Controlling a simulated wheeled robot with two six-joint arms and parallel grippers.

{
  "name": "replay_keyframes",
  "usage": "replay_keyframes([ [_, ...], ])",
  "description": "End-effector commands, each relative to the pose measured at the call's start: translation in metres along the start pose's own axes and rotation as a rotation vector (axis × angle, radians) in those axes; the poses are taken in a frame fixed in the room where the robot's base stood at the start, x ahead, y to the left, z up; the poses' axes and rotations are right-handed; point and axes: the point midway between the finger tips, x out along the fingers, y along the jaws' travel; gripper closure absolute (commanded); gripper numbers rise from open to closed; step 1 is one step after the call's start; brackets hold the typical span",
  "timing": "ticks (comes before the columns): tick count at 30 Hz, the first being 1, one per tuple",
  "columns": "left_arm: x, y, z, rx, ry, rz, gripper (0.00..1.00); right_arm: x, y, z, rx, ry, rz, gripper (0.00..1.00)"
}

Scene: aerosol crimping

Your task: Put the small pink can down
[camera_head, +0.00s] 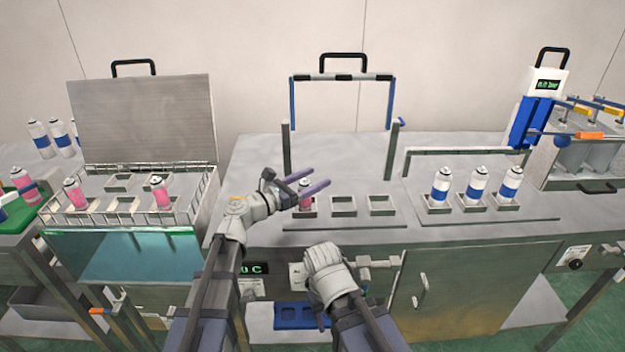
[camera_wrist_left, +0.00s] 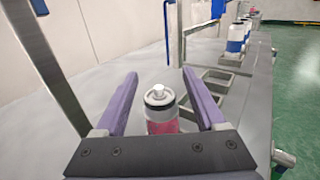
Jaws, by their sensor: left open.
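The small pink can (camera_head: 306,201), with a white top, stands upright at the leftmost square holder of the middle row. In the left wrist view the can (camera_wrist_left: 162,108) is between my left gripper's two purple fingers. My left gripper (camera_head: 322,179) is open, with a gap on each side of the can. In the head view the fingers and wrist hide part of it, and its base is hard to see. My right arm's wrist is low in the middle of the head view, and its fingers are hidden.
Two empty holders (camera_head: 343,205) are to the right of the can. Several blue-banded cans (camera_head: 475,187) stand further right. A blue-sided frame (camera_head: 390,100) rises behind the holders. A wire basket (camera_head: 205,195) with pink cans (camera_head: 160,192) is at left.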

Motion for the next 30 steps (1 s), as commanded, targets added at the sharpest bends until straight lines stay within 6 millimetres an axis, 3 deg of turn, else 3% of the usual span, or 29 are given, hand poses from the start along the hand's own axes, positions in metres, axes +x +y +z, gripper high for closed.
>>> replay_keyframes([
  [5, -0.001, 0.0, 0.006, 0.0, 0.0, 0.0, 0.28, -0.006, 0.001, 0.0, 0.0, 0.0, 0.0, 0.5],
  [21, -0.101, -0.001, 0.003, 0.0, 0.0, 0.002, 0.28, -0.003, 0.0, 0.0, 0.0, 0.0, 0.0, 0.5],
  [30, -0.12, 0.0, 0.003, 0.0, 0.0, 0.001, 0.28, -0.003, 0.0, 0.0, 0.0, 0.0, 0.0, 0.5],
])
